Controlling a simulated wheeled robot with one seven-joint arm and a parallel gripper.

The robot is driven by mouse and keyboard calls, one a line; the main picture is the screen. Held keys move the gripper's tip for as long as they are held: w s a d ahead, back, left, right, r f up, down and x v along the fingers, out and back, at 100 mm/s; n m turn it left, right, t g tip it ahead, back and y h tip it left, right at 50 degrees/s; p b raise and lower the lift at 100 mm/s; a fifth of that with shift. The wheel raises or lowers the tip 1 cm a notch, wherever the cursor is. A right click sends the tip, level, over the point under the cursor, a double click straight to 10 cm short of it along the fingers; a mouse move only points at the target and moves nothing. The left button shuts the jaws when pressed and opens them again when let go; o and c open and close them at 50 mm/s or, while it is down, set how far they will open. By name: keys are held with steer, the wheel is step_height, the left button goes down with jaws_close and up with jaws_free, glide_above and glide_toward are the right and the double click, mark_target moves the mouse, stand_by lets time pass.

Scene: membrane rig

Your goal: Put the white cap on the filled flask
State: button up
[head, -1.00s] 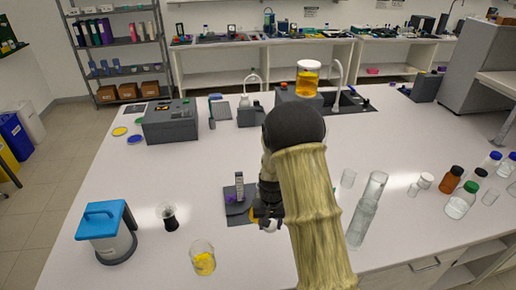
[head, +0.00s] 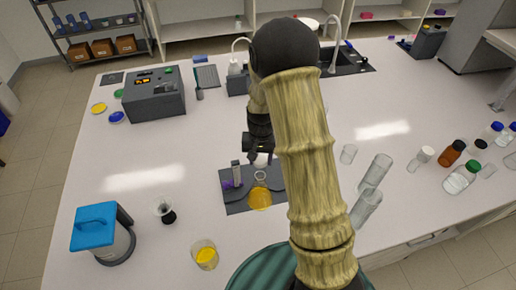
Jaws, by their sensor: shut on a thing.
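The filled flask (head: 260,198) holds yellow-orange liquid and stands upright on a dark grey base plate (head: 236,207) near the middle of the bench. Its clear neck rises toward my gripper. My gripper (head: 260,155) is just above and behind the flask's mouth, pointing down. It is shut on the white cap (head: 261,161), of which only a small part shows below the fingers. The cap appears apart from the neck, though the exact gap is hard to tell. My arm covers the area to the right of the flask.
A small upright block (head: 236,173) stands on the plate left of the flask. A beaker with yellow contents (head: 204,255), a dark-bottomed flask (head: 166,211) and a blue-lidded container (head: 102,232) stand front left. Clear glass cylinders (head: 374,172) and capped bottles (head: 461,178) stand right.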

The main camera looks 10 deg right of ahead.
steer(key=shift+w, duration=0.1)
steer(key=shift+s+a, duration=0.2)
steer(key=shift+s, duration=0.3)
steer(key=shift+f+b, duration=0.25)
steer(key=shift+b, duration=0.05)
steer(key=b, duration=0.4)
glide_above(260, 174)
steer(key=s, duration=0.2)
steer(key=shift+s+a+f, duration=0.1)
steer(key=shift+a+f, duration=0.05)
steer(key=shift+f, duration=1.15)
steer(key=shift+s+a+f, duration=0.1)
steer(key=shift+a+f, duration=0.05)
steer(key=shift+f, duration=1.15)
steer(key=shift+w, duration=0.1)
steer(key=shift+a, duration=0.1)
steer(key=shift+f, duration=0.65)
steer(key=shift+s+f+b, duration=0.2)
steer(key=shift+b, duration=0.25)
steer(key=shift+f, duration=0.3)
